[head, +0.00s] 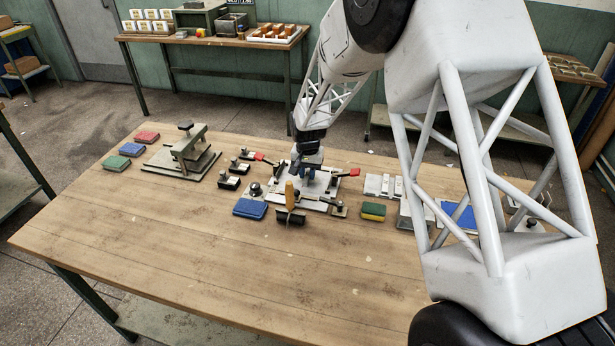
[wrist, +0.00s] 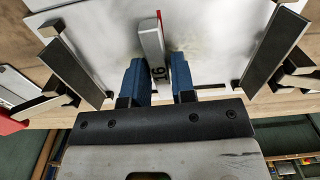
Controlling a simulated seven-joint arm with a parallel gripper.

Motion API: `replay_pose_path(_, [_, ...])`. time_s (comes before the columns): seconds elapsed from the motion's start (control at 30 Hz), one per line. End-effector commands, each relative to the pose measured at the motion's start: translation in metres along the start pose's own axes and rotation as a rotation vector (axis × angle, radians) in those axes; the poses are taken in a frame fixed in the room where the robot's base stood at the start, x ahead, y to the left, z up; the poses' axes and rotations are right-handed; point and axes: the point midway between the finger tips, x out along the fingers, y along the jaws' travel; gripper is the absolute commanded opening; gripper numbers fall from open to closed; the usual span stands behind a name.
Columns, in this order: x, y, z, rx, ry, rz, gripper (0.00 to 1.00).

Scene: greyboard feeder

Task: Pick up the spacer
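The spacer (wrist: 152,42) is a slim light-grey block marked 16, with a red stripe along one edge. In the wrist view it stands out between the blue fingers of my gripper (wrist: 159,78), over a pale metal plate. The fingers lie on both sides of it with little or no gap, and I cannot tell whether they press on it. In the head view my gripper (head: 309,168) is low over the fixture plate (head: 318,187) at the table's middle. The spacer cannot be made out there.
Dark angled clamp bars (wrist: 276,45) flank the plate. A press-like stand (head: 186,152) is to the left. The front of the wooden table (head: 220,265) is clear.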

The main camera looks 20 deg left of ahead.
Motion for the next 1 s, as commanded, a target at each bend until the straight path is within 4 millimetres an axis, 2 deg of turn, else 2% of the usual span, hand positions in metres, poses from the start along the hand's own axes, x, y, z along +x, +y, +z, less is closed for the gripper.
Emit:
replay_pose_path(0.03, [0.0, 0.0, 0.0, 0.0, 0.0, 0.0, 0.16])
replay_pose_path(0.13, [0.0, 0.0, 0.0, 0.0, 0.0, 0.0, 0.01])
replay_pose_path(0.57, [-0.005, 0.0, 0.0, 0.0, 0.001, 0.0, 0.0])
replay_pose_path(0.77, [-0.023, 0.0, 0.0, 0.0, 0.002, -0.001, 0.0])
replay_pose_path(1.0, [-0.058, 0.0, 0.0, 0.0, 0.002, -0.001, 0.0])
